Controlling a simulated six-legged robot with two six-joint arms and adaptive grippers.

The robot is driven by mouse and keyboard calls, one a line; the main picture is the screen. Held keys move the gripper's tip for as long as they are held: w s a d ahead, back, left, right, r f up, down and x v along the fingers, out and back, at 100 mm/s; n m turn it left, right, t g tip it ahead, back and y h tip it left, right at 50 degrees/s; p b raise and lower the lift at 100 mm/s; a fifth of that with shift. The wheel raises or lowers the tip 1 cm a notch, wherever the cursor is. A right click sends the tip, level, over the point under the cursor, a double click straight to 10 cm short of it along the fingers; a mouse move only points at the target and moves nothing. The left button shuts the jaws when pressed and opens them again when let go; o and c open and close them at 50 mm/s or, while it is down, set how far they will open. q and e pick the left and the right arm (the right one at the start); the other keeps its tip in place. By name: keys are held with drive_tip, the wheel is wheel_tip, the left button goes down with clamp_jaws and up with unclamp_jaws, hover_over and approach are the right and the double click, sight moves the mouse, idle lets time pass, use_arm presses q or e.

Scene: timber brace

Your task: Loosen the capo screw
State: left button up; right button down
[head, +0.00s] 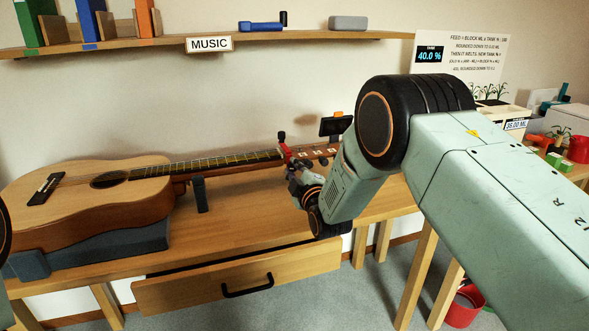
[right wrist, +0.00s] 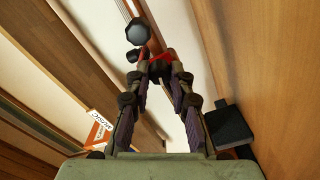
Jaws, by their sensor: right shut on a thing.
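The acoustic guitar (head: 120,192) lies on the workbench, its neck pointing right. The red and black capo (head: 283,147) sits across the neck close to the headstock (head: 318,152). My right gripper (head: 291,164) is at the capo from the near side, below the neck. In the right wrist view its fingertips close together on a red part, which I take for the capo screw (right wrist: 161,61); they hide most of it. A round grey-black knob (right wrist: 138,31) shows just beyond the fingertips. My left gripper is not in view.
A dark neck support (head: 200,194) stands left of the gripper. A small black screen (head: 335,126) is behind the headstock. The bench drawer (head: 240,283) is pulled out. A shelf (head: 150,43) with a MUSIC sign runs above. Bare bench lies in front of the neck.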

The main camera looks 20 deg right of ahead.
drive_tip(key=n, duration=0.4)
drive_tip(key=shift+n, duration=0.3)
drive_tip(key=shift+n+p, duration=0.4)
drive_tip(key=shift+n, duration=1.4)
drive_tip(key=c, duration=1.5)
unclamp_jaws()
drive_tip(key=shift+o, duration=0.2)
drive_tip(key=s, duration=1.2)
drive_tip(key=shift+d, duration=0.2)
